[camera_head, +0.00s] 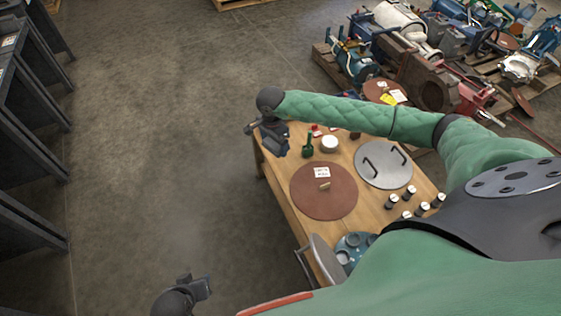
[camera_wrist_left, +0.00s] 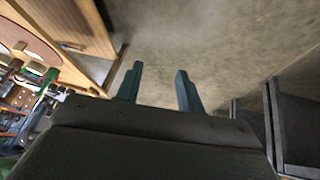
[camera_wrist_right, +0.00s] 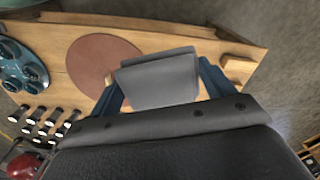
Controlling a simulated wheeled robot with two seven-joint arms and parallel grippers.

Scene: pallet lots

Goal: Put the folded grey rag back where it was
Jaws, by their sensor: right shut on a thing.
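The folded grey rag (camera_wrist_right: 158,78) shows in the right wrist view as a flat grey fold between the fingers of my right gripper (camera_wrist_right: 160,86), which is shut on it. In that view it is in front of the wooden table (camera_wrist_right: 205,45) and partly covers the brown round disc (camera_wrist_right: 92,58). In the head view my right gripper (camera_head: 273,138) is at the table's left far corner; the rag cannot be made out there. My left gripper (camera_wrist_left: 160,82) is open and empty over the floor, left of the table; it also shows in the head view (camera_head: 200,288).
On the table are a brown disc (camera_head: 318,203) with a white label, a grey round lid (camera_head: 383,176) with two handles, a white roll (camera_head: 329,144), a green bottle-like thing (camera_head: 307,146) and several black-and-white cylinders (camera_head: 391,201). Pallets of machine parts stand behind.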

